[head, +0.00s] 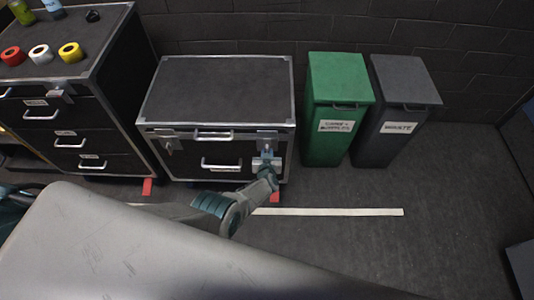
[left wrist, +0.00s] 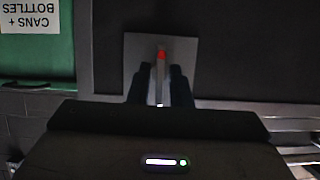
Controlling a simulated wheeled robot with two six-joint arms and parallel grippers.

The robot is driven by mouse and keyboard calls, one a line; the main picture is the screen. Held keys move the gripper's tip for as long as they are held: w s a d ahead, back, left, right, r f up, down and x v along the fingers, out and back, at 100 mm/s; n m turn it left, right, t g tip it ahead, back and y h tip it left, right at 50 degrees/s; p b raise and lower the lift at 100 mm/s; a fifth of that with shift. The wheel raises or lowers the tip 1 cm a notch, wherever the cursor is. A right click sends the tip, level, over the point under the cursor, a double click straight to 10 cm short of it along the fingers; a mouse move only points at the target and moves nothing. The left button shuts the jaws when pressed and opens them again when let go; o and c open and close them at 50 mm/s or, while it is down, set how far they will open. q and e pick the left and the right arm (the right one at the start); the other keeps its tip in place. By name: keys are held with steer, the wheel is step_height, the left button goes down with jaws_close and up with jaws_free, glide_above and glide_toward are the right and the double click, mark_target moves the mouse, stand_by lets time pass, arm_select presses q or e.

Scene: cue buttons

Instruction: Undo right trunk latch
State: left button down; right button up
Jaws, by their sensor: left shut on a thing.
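The black trunk (head: 215,85) with metal edges stands on the floor with its lid down. Its right latch (head: 267,141) is a grey plate at the front right, partly covered by my left gripper (head: 266,160). In the left wrist view the latch plate (left wrist: 139,50) holds a thin upright lever with a red tip (left wrist: 161,54). The two dark fingers of my left gripper (left wrist: 158,80) are on either side of this lever and shut on it. The left latch (head: 168,142) is on the trunk's front left. My right gripper is not in view.
A green bin (head: 338,95) and a grey bin (head: 400,85) stand right of the trunk. A black drawer cabinet (head: 75,100) with tape rolls on top stands left. A white floor strip (head: 330,212) lies in front.

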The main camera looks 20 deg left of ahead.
arm_select(q)
steer(key=c, duration=1.6)
jaws_free()
steer(key=shift+o, duration=0.2)
steer(key=p+v, duration=0.6)
steer(key=v, duration=0.4)
steer(key=shift+s+d+r+p, duration=0.15)
steer(key=shift+s+p, duration=0.15)
steer(key=shift+s, duration=0.05)
